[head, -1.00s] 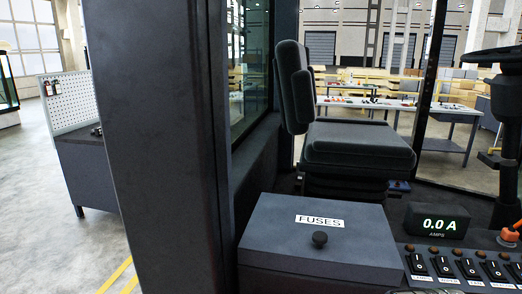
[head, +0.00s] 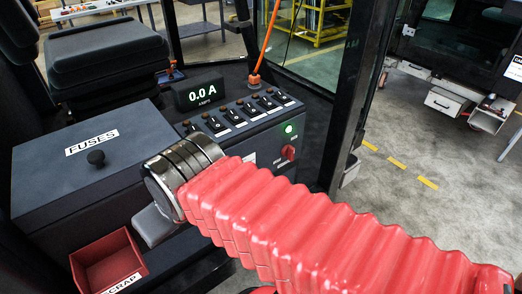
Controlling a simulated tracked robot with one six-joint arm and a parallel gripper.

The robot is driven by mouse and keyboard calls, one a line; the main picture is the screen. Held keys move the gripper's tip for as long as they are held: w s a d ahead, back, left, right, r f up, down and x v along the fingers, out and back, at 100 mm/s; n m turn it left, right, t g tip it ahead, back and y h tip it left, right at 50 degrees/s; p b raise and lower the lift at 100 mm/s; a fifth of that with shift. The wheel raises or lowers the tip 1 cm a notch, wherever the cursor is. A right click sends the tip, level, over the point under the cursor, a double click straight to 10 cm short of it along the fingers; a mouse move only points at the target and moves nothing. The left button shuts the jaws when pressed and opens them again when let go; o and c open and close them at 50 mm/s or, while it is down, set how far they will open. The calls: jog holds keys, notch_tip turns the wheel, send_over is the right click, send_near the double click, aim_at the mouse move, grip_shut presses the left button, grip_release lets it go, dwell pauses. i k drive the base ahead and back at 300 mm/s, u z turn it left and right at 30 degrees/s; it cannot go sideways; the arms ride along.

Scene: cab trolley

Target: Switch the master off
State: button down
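The master is probably the red rotary knob (head: 289,152) on the right end face of the switch panel (head: 272,158), below a lit green lamp (head: 288,129). The small lettering around the knob is too small to read. My red ribbed arm crosses the lower right of the head view, in front of the panel's lower part. Its metal-ringed joint is near the fuse box. My gripper itself does not show. The ammeter display (head: 199,93) reads 0.0 A. A row of several black rocker switches (head: 236,115) runs along the panel's top.
A dark box labelled FUSES (head: 60,185) with a knobbed lid stands at left. A red SCRAP bin (head: 88,262) is in front of it. A seat (head: 105,62) is behind. A dark cab post (head: 345,110) rises right of the panel. Open floor (head: 420,170) lies beyond.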

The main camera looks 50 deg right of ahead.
aim_at(288, 151)
jog(key=z, duration=1)
jog(key=k, duration=0.55)
jog(key=z, duration=0.35)
jog(key=i, duration=0.5)
jog(key=z, duration=0.05)
